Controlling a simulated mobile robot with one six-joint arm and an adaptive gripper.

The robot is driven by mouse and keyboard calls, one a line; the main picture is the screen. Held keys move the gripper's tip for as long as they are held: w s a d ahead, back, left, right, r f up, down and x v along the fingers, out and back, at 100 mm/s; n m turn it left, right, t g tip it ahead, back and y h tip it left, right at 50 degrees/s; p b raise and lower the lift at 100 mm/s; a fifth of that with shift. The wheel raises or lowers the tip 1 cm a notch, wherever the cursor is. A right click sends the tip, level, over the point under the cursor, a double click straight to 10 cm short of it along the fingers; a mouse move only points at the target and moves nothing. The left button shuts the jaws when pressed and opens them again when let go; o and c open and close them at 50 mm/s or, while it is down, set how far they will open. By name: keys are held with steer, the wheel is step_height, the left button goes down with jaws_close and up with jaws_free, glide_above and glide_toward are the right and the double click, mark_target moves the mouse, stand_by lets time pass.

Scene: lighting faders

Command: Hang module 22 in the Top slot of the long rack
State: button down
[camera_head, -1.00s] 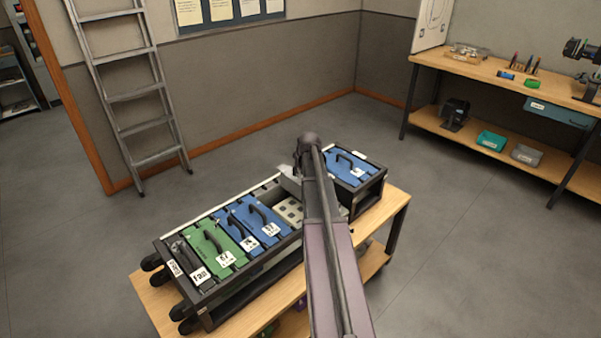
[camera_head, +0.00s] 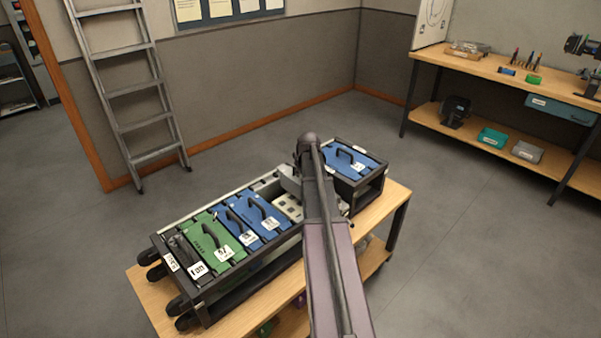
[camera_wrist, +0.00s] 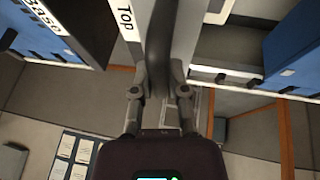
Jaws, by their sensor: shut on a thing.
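My gripper (camera_wrist: 160,92) is shut on a dark handle (camera_wrist: 159,50) in the wrist view. The handle belongs to a grey-faced module (camera_wrist: 184,30), whose number I cannot read. In the head view my arm covers the gripper and most of this module. The long rack (camera_head: 237,275) lies on a wooden trolley, with several modules in it. Whether the held module is inside a slot cannot be told.
A green module (camera_head: 213,238) and blue modules (camera_head: 263,211) fill the rack's left part. A ladder (camera_head: 137,95) leans on the wall; a workbench (camera_head: 495,70) stands right.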

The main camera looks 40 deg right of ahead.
steer(key=shift+f+b, duration=1.3)
steer(key=shift+b, duration=0.05)
stand_by(1.0)
steer(key=c, duration=0.6)
jaws_free()
steer(key=shift+o, duration=0.2)
steer(key=shift+r, duration=0.2)
